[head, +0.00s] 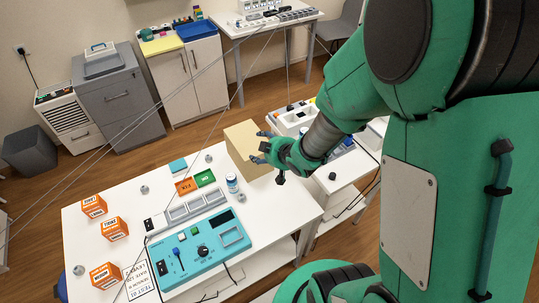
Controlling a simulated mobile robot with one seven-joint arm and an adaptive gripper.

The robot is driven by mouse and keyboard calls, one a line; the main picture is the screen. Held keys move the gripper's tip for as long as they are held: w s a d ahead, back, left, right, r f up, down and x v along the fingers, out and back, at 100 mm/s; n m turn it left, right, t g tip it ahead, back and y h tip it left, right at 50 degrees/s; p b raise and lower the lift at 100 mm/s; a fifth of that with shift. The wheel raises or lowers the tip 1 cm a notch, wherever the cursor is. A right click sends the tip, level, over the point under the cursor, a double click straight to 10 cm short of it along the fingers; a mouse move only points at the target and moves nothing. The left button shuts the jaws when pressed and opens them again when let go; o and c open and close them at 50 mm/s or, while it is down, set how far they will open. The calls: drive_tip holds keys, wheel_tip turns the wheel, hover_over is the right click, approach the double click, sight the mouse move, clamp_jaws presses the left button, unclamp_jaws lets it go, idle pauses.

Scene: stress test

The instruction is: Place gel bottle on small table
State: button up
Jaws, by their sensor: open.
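My gripper (261,147) is open, with its dark fingertips beside the right side of a tan box (241,143). I cannot tell whether they touch the box, and nothing shows between them. A small white bottle with blue bands (232,184) stands upright on the large white table (270,226), in front of the box; it may be the gel bottle, but its label is too small to read. A smaller white table (337,176) stands to the right, partly hidden behind my arm; I cannot tell if it is the small table named.
Grey cabinets (118,101) and another white table (262,26) stand behind. Wooden floor (190,133) lies open between.

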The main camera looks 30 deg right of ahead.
drive_tip(key=s+a+r+m+g+h, duration=0.1)
drive_tip(key=s+r, duration=0.2)
drive_tip(key=r, duration=0.5)
drive_tip(key=s+r+m+g+h, duration=0.1)
drive_tip(key=s+r+m, duration=0.15)
drive_tip(key=r, duration=0.65)
drive_tip(key=s+a+r+g+y, duration=0.1)
drive_tip(key=s+a+r, duration=0.4)
drive_tip(key=s, duration=0.4)
drive_tip(key=s+a+r+g, duration=0.1)
drive_tip(key=s+a+r, duration=0.4)
drive_tip(key=s, duration=0.4)
drive_tip(key=shift+s+r+m+g+y, duration=0.25)
drive_tip(key=shift+m+g+y, duration=0.05)
drive_tip(key=shift+m+y, duration=0.15)
drive_tip(key=shift+a, duration=0.1)
drive_tip(key=shift+c, duration=0.9)
